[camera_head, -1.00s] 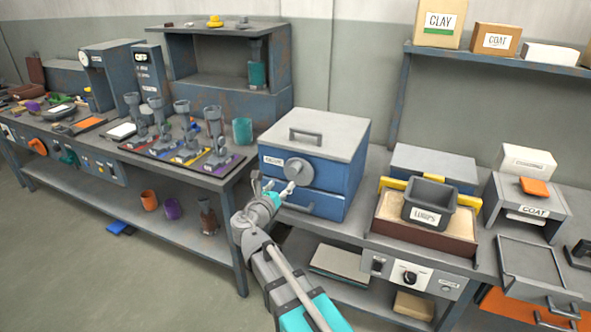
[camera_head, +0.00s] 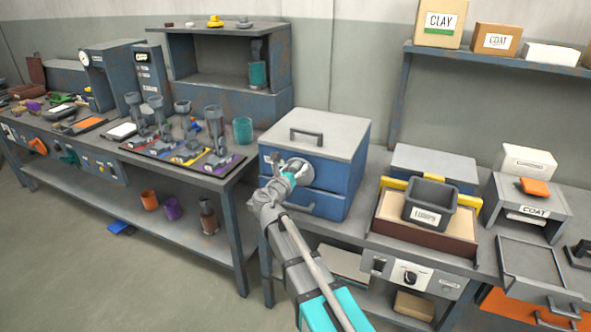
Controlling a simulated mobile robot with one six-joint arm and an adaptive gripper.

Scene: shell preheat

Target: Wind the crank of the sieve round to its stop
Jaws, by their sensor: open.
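The sieve appears to be the blue box with a grey lid (camera_head: 330,135) on the bench at centre; a dark handle is on its lid. A round grey crank disc (camera_head: 303,166) is on its front, now partly covered. My gripper (camera_head: 296,167) is open at the front of this disc. Its fingers overlap the disc in the picture, and I cannot tell whether they touch it or are around a crank knob. The knob is not clear. A small label left of the disc is partly hidden.
A grey bin (camera_head: 430,200) stands in a tray right of the sieve. To the left, several grey stands sit on a mat near a teal cup (camera_head: 243,130). A shelf with boxes (camera_head: 497,38) hangs at upper right.

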